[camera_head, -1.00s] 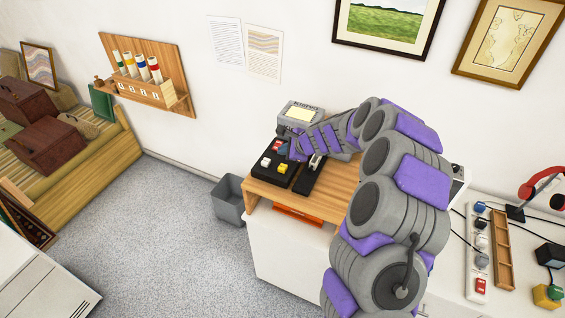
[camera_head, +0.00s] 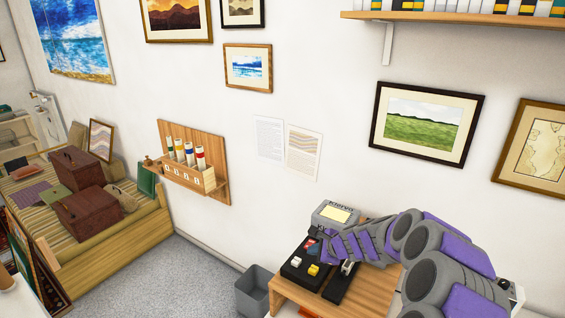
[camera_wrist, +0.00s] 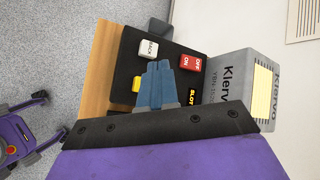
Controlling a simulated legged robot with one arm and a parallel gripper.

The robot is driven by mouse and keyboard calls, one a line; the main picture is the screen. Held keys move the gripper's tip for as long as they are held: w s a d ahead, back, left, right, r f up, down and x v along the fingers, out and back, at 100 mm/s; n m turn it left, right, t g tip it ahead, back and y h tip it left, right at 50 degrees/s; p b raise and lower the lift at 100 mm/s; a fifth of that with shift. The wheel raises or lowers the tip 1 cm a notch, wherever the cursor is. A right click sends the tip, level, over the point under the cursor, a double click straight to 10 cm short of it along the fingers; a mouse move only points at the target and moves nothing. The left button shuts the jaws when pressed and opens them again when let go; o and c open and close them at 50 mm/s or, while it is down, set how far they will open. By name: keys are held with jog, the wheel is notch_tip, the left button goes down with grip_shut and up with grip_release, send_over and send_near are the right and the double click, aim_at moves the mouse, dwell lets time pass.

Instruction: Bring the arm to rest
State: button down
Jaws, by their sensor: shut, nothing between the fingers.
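My purple and grey arm reaches in from the lower right of the head view to a grey device marked Klervo (camera_head: 337,214) on a wooden-topped cabinet. My gripper (camera_wrist: 158,68) shows in the wrist view as blue-grey fingers, shut and empty, over the device's black control panel (camera_wrist: 128,72). Beside the fingers are a white BACK button (camera_wrist: 148,49), a red ON/OFF switch (camera_wrist: 191,63) and a yellow button (camera_wrist: 136,84), partly covered. Whether the fingertips touch the panel I cannot tell. In the head view the arm hides part of the device.
A grey bin (camera_head: 252,290) stands on the floor left of the wooden top (camera_head: 370,293). A wall rack with several tubes (camera_head: 195,180) and framed prints (camera_head: 425,123) hang on the wall. A bench with brown cases (camera_head: 88,215) is at left. Carpet between is clear.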

jog(key=s+a+r+n+g+b, duration=0.1)
jog(key=s+a+r+n+g, duration=0.2)
jog(key=s, duration=0.4)
jog(key=s+a+r+n+b, duration=0.1)
jog(key=s+a+r+n, duration=0.3)
jog(key=s, duration=0.4)
jog(key=s+a+r+n+g, duration=0.2)
jog(key=s+a+n, duration=0.25)
jog(key=s, duration=0.25)
jog(key=s+d+n+g+h+b, duration=0.1)
jog(key=s+d, duration=0.3)
jog(key=s, duration=0.5)
jog(key=s+d+f+n+g+h+b, duration=0.1)
jog(key=s+d+n, duration=0.3)
jog(key=s, duration=0.6)
jog(key=s+d+f+n+g+h+b, duration=0.1)
jog(key=s+d+n+g+h, duration=0.1)
jog(key=s, duration=0.8)
jog(key=shift+d+n+h, duration=0.45)
jog(key=shift+d+h, duration=0.35)
jog(key=shift+d, duration=0.2)
